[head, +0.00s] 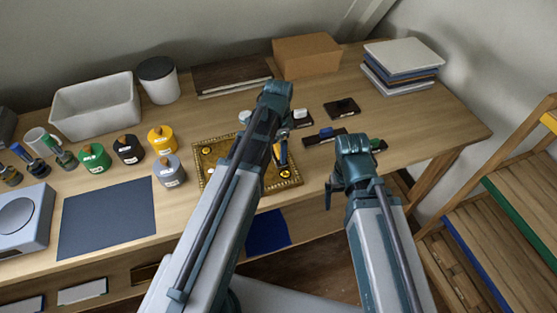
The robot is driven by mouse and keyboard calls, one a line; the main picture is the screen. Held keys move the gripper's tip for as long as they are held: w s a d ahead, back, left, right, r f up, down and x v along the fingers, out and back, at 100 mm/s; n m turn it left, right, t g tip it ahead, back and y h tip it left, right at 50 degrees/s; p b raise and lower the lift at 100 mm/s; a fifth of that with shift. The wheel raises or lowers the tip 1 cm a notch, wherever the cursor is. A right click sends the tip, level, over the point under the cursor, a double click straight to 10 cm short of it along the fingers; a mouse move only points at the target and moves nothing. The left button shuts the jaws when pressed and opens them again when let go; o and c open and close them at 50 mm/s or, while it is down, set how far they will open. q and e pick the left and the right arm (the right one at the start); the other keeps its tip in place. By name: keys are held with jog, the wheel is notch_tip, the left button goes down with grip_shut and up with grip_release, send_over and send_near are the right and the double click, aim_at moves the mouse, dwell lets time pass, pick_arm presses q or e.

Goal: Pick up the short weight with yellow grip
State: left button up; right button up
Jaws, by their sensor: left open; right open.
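My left gripper (281,160) points down over the right part of a gilt tray (225,176), with its jaws open. A small yellow-orange patch shows at its fingers; I cannot tell whether it belongs to a weight with a yellow grip. Several dark, flat pieces lie beyond the tray: one with a white top (300,116), one with a blue top (325,133), and a plain black one (342,107). One with a green end (377,145) is partly behind my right arm. My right gripper (332,192) is open and empty near the table's front edge.
Green (94,157), black (128,149), yellow (162,139) and grey (169,171) labelled pots stand left of the tray. A white bin (93,105), cardboard box (306,56) and stacked books (403,62) line the back. A dark mat (107,217) lies front left.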

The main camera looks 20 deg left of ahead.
pick_arm(q)
jog(key=shift+f, duration=0.5)
jog(key=shift+r, duration=0.15)
jog(key=shift+c, duration=0.3)
pick_arm(e)
jog(key=shift+f, duration=0.35)
pick_arm(q)
grip_shut()
